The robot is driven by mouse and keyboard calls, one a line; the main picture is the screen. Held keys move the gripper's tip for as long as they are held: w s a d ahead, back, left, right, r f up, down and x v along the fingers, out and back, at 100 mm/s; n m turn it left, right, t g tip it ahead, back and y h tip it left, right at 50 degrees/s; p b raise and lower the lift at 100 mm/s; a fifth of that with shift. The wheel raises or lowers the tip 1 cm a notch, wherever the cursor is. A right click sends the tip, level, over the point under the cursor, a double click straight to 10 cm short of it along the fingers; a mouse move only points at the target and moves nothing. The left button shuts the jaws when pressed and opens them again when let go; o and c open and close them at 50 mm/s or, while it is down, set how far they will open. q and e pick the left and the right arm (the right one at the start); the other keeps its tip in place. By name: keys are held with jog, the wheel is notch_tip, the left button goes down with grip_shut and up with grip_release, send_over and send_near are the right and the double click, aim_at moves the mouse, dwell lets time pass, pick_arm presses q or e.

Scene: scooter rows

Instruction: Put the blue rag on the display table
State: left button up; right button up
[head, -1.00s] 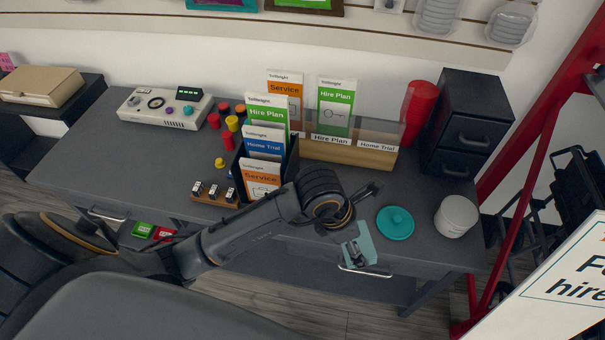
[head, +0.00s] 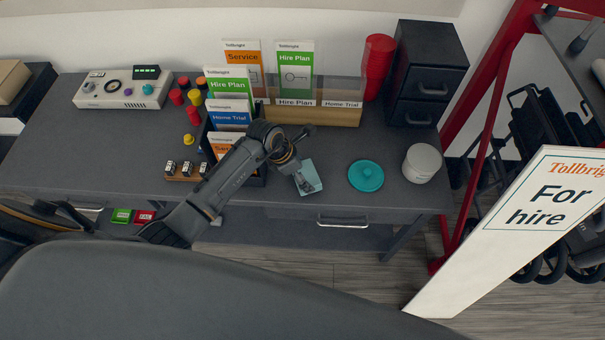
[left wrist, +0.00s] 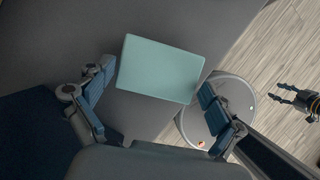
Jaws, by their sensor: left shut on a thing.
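The blue rag is a pale teal flat rectangle (head: 311,175), seen at the end of my left arm in the head view. In the left wrist view the rag (left wrist: 160,68) lies across the space between the fingers. My left gripper (head: 301,182) is shut on it, over the front part of the grey display table (head: 330,202). The gripper partly hides the rag in the head view. I cannot tell whether the rag touches the tabletop. My right gripper (left wrist: 290,97) shows at the right of the left wrist view, open and empty above the wooden floor.
A teal lid (head: 366,176) and a white tub (head: 422,163) stand right of the rag. A dark leaflet holder (head: 252,180) is close on the left. A wooden leaflet stand (head: 312,116) is behind. A "For hire" sign (head: 520,215) stands at right.

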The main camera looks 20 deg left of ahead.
pick_arm(q)
jog(key=shift+f, duration=0.85)
jog(key=o, duration=0.7)
jog(key=shift+f, duration=0.1)
jog(key=b+v, duration=0.1)
jog(key=v, duration=1.1)
